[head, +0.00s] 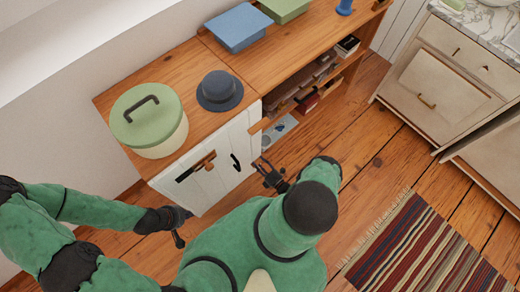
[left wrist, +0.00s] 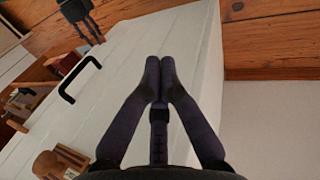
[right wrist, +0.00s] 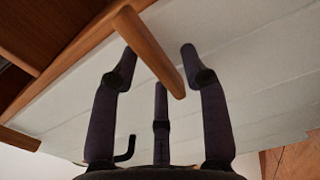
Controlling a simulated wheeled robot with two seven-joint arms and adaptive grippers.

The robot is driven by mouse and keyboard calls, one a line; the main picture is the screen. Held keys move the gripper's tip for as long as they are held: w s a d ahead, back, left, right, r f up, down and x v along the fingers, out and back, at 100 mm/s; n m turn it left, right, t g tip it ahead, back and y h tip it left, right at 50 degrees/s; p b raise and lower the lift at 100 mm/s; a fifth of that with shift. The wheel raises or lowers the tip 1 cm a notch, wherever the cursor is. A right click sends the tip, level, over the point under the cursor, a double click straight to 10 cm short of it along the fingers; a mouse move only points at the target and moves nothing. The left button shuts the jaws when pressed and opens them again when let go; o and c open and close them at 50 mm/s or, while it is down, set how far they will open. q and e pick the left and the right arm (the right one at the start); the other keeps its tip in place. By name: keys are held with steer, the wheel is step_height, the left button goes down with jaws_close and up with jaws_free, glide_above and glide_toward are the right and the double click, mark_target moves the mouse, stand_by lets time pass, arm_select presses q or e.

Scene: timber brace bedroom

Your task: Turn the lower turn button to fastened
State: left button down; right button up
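A wooden turn button (right wrist: 151,52), a slim bar, lies slantwise across the pale door face in the right wrist view. My right gripper (right wrist: 158,58) is open, its fingertips on either side of the bar; I cannot tell whether they touch it. In the head view, my right gripper (head: 272,177) is low by the cabinet's right front edge, where the lower button cannot be made out. Another wooden button (head: 205,161) shows higher on the white door (head: 216,180). My left gripper (left wrist: 160,75) is shut and empty before the door.
A black door handle (head: 236,162) sticks out near the upper button; it also shows in the left wrist view (left wrist: 80,80). A green-lidded pot (head: 148,115) and a dark hat (head: 219,91) stand on the cabinet top. Open shelves (head: 310,85) adjoin on the right.

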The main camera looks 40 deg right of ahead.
steer(key=s+d, duration=0.1)
steer(key=s, duration=1.1)
stand_by(0.5)
